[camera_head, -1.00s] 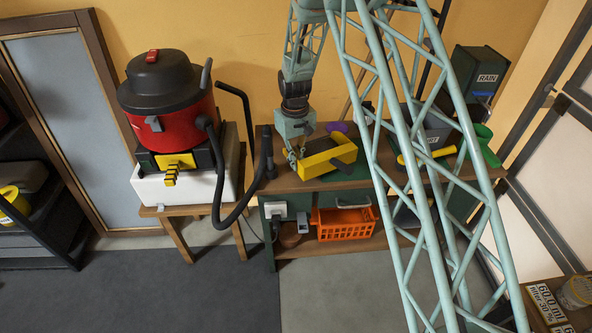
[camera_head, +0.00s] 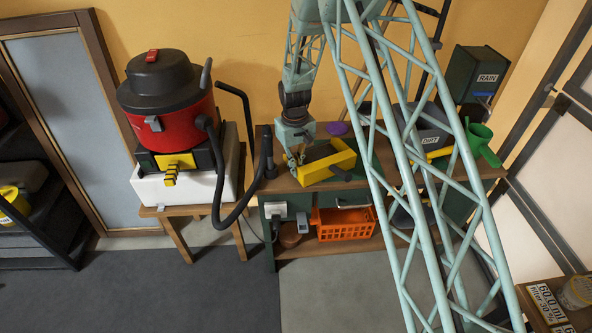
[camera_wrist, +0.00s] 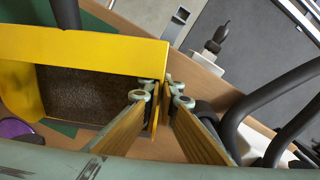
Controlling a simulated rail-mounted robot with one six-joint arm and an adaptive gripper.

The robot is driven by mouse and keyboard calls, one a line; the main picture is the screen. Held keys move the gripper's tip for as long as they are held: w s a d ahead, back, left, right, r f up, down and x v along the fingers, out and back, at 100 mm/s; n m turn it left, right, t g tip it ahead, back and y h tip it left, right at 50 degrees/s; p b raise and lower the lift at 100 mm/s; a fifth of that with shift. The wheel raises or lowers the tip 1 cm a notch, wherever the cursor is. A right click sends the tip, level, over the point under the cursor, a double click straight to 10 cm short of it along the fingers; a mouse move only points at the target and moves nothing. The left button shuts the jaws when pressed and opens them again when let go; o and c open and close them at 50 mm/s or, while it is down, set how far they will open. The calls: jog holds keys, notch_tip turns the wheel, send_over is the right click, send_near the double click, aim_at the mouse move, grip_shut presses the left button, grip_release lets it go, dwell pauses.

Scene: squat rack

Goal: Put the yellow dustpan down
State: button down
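The yellow dustpan (camera_head: 313,171), with a dark inside and a dark handle, is at the bench top's left part. Its flat side faces the camera, and its base looks on or very near the top. My gripper (camera_head: 294,160) is at its left end, pointing down. In the wrist view, the fingertips of my gripper (camera_wrist: 162,94) lie on both sides of the thin yellow end wall of the dustpan (camera_wrist: 85,50) and appear shut on it. Any small gap under the dustpan is hidden.
A purple object (camera_head: 337,129) is behind the dustpan. An orange basket (camera_head: 345,231) is on the lower shelf.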

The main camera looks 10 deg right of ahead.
jog(key=c, duration=3.4)
grip_release()
jog(key=shift+f, duration=0.15)
jog(key=o, duration=0.5)
jog(key=shift+r, duration=0.2)
notch_tip(320, 180, up, 12)
jog(key=shift+a+f+p, duration=0.1)
jog(key=shift+p, duration=0.2)
